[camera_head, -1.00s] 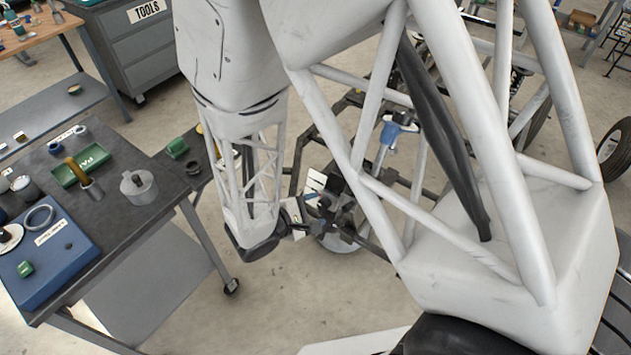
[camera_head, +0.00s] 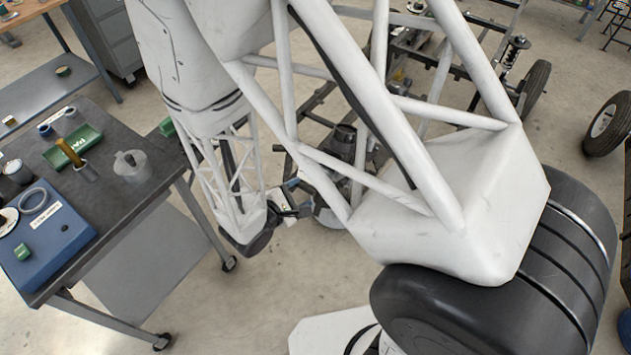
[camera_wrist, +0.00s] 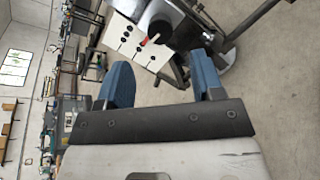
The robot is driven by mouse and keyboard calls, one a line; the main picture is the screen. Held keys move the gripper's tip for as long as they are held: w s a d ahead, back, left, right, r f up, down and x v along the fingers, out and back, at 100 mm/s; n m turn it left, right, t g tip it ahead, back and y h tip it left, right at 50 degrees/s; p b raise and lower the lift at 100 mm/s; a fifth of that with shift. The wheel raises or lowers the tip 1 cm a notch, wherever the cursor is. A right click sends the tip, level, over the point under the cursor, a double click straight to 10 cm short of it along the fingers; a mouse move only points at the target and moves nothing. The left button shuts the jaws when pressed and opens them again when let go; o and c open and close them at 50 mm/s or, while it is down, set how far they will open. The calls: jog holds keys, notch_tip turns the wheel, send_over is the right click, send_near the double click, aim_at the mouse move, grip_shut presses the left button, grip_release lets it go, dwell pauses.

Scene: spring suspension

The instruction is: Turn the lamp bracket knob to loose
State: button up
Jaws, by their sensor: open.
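In the wrist view a white panel (camera_wrist: 128,42) with several black marks lies beyond my fingers, with a small red pointer (camera_wrist: 151,40) at its right edge. A dark round part (camera_wrist: 161,28), which looks like the bracket knob, sits beside it. My gripper (camera_wrist: 162,76) is open and empty, its two blue fingers apart and short of the panel and the knob. In the head view my gripper (camera_head: 287,200) is small and partly hidden by my arm. I cannot tell the knob apart there, nor read its setting in either view.
A dark metal frame (camera_head: 432,68) with wheels is behind my arm. Bare floor lies in front of the bench.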

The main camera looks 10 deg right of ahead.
jog(key=shift+x, duration=3.65)
jog(key=shift+c, duration=0.2)
jog(key=c, duration=0.9)
